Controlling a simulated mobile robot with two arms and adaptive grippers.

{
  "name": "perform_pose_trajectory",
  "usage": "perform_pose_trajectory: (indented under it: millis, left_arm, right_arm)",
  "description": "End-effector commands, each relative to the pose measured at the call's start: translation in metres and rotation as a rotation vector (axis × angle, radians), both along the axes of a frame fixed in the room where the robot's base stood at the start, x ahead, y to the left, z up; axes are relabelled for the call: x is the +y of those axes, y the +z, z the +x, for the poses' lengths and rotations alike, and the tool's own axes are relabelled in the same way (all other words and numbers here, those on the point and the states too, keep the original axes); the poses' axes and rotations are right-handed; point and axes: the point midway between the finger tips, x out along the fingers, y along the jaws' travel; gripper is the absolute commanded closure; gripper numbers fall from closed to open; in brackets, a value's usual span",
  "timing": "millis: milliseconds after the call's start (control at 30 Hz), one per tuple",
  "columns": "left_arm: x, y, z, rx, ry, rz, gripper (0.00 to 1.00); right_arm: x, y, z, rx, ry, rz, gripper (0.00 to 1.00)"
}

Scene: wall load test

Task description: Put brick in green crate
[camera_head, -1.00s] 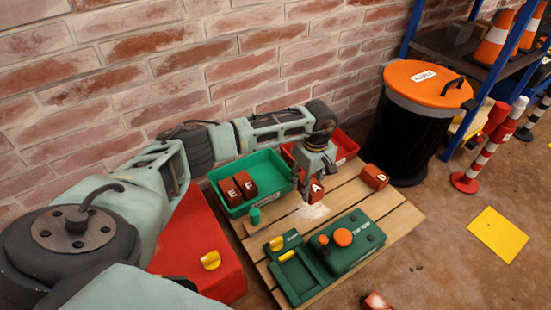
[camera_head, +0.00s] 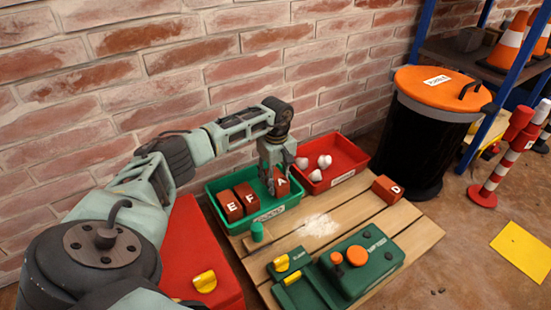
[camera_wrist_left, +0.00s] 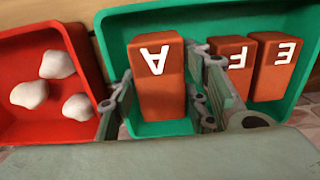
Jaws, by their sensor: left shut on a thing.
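The green crate (camera_head: 214,201) stands at the back left of the wooden pallet. Bricks E (camera_head: 231,206) and F (camera_head: 247,198) sit side by side in it, and brick F also shows in the left wrist view (camera_wrist_left: 235,60). My left gripper (camera_head: 274,188) is over the right part of the crate, shut on brick A (camera_head: 283,184). In the left wrist view brick A (camera_wrist_left: 160,85) stands between the two fingers, within the crate's outline, beside brick F. I cannot tell whether it touches the crate floor. Brick D (camera_head: 387,189) lies on the pallet at the right. My right gripper is not in view.
A red crate (camera_head: 352,156) with several whitish lumps (camera_head: 324,161) stands right of the green crate. A green machine (camera_head: 362,262) with orange knobs is at the pallet's front. A black bin (camera_head: 415,145) with an orange lid stands behind right. A brick wall closes the back.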

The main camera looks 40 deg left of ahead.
Motion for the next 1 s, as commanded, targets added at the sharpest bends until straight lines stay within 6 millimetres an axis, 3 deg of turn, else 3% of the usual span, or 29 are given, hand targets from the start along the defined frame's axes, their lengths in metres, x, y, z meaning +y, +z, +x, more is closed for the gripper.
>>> perform_pose_trajectory:
  millis: [167,433,833,867,933,1000]
  left_arm:
    - [0.002,-0.007,0.0,-0.003,0.0,-0.001,1.0]
    - [0.001,-0.04,0.001,-0.004,0.0,-0.002,1.0]
    - [0.002,-0.042,0.001,-0.003,0.0,-0.001,1.0]
    - [0.002,-0.042,0.0,-0.001,0.0,0.0,0.56]
    - [0.001,-0.042,0.0,-0.001,0.0,0.0,0.5]
    - [0.002,-0.042,0.0,-0.001,0.0,0.0,0.5]
  right_arm:
    - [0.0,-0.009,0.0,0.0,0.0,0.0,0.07]
    - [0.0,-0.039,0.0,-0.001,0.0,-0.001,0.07]
    - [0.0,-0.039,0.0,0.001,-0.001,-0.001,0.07]
    - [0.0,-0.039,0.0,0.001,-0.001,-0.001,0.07]
    - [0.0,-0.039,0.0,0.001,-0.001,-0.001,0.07]
    - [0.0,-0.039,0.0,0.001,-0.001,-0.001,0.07]
